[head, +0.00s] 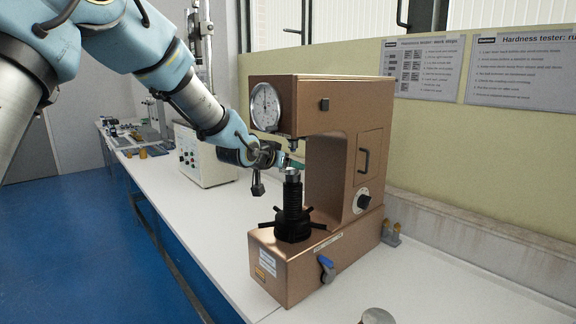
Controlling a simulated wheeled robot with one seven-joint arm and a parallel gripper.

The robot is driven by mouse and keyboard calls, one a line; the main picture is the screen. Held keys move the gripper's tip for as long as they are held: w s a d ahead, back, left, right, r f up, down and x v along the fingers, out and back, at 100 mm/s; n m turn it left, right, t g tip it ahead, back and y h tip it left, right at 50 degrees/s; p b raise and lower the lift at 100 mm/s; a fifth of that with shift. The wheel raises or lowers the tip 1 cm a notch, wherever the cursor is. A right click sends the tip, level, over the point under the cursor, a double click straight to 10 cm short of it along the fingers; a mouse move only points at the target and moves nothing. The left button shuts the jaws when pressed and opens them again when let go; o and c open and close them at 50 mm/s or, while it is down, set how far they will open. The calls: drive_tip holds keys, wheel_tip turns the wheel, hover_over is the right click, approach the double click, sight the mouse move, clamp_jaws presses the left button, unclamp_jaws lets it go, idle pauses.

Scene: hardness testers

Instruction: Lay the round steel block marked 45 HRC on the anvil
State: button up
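The copper-coloured hardness tester (320,110) stands on the white bench. Its anvil tops the black threaded screw (292,196), under the indenter (294,144). A small pale metal disc-like top (292,172) shows there; I cannot tell whether it is the bare anvil or a block on it. My gripper (290,161) reaches in from the left, right beside and just above this top. Its fingers are small and partly lost against the tester, so their opening is unclear. A round steel block (377,316) lies on the bench at the bottom edge, partly cut off. No 45 HRC mark is legible.
A dial (265,107) and the tester's head overhang the anvil, leaving a narrow gap. A black handwheel (292,224) with spokes and a blue-handled lever (326,265) sit below. A pale instrument box (203,155) stands behind left. Bench front right is mostly clear.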

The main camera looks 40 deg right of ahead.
sight(284, 173)
drive_tip(key=shift+f, duration=0.1)
drive_tip(key=o, duration=1.3)
drive_tip(key=shift+c, duration=0.9)
drive_tip(key=shift+s+a+r+b, duration=0.1)
drive_tip(key=shift+s+a+b, duration=0.2)
drive_tip(key=shift+a, duration=0.85)
drive_tip(key=shift+s+a+r+b, duration=0.15)
drive_tip(key=shift+s+a, duration=0.25)
drive_tip(key=shift+a, duration=0.7)
drive_tip(key=shift+s+a+f+b, duration=0.1)
drive_tip(key=shift+s+a+b, duration=0.2)
drive_tip(key=shift+a, duration=0.85)
